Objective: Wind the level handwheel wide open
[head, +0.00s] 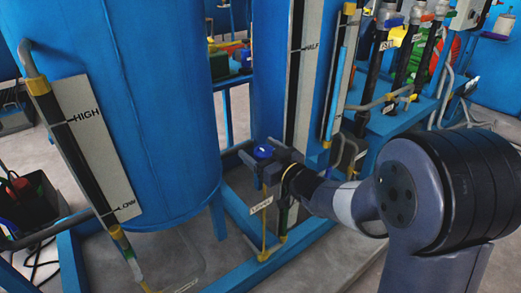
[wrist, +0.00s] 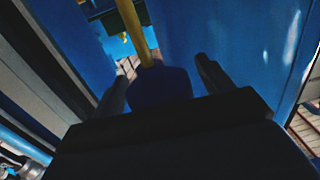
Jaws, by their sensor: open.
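A small blue handwheel (head: 263,151) sits at my gripper (head: 254,162), at the lower middle of the head view. A pale tag (head: 261,205) with small lettering, hard to read, is below it beside a yellow pipe. In the wrist view, the blue wheel (wrist: 160,86) shows as a dark blue round shape with a yellow stem beyond it. My gripper (wrist: 163,78) is open there, with one finger on each side of the wheel. I cannot tell whether either finger touches it. The wheel's near side is partly hidden by the gripper body.
A big blue tank (head: 150,110) marked by a HIGH/LOW gauge board (head: 98,150) stands left of the gripper. A tall HALF gauge board (head: 305,75) rises behind it. Several pipes and valves (head: 400,60) stand at right. A blue floor frame (head: 285,255) runs below.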

